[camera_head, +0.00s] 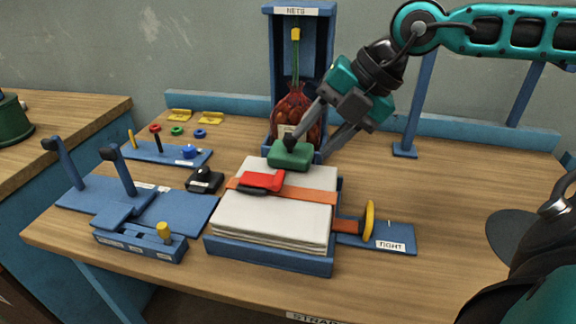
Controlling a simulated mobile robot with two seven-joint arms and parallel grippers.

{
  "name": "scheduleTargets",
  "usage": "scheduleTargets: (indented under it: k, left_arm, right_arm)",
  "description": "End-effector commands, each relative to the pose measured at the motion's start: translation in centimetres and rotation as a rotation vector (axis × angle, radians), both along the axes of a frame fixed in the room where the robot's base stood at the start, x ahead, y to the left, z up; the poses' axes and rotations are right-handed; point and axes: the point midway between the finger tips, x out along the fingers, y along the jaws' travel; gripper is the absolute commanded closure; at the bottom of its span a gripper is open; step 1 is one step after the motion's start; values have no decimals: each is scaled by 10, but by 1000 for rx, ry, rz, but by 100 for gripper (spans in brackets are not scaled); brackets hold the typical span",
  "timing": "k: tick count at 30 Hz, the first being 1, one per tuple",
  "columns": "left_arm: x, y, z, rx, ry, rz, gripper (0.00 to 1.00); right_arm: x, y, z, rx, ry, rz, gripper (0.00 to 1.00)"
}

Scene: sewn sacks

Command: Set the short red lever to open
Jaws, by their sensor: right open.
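The short red lever (262,181) lies flat on an orange strap (310,194) that crosses a stack of pale sacks (272,222). A green block (290,156) sits at the far edge of the stack, behind the red lever. My right gripper (309,149) is open, with its fingers pointing down to the left. One fingertip is at the top of the green block, and I cannot tell if it touches. The other finger is to the right, by the stack's far corner. The gripper is apart from the red lever. My left gripper is not in view.
A yellow wheel (369,220) stands on a blue plate marked TIGHT. A blue NETS stand (297,12) holds a red net sack (296,112) close behind my gripper. A blue panel with two tall levers (122,172) and a black device (205,180) are left.

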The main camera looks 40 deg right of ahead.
Motion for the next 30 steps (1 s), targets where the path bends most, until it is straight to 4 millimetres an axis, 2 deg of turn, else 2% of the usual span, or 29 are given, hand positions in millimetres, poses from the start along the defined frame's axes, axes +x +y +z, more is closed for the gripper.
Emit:
scheduleTargets:
  k: [3, 15, 24, 30]
  left_arm:
    - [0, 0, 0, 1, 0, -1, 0]
    - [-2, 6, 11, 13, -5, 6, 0]
    - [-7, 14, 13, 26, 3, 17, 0]
    - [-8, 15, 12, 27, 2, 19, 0]
  right_arm:
    - [5, 6, -14, 7, 4, 1, 56]
    - [19, 15, -36, 10, -4, -4, 56]
    - [27, 25, -51, 7, -3, 0, 56]
    - [35, 30, -68, 6, -2, -1, 56]
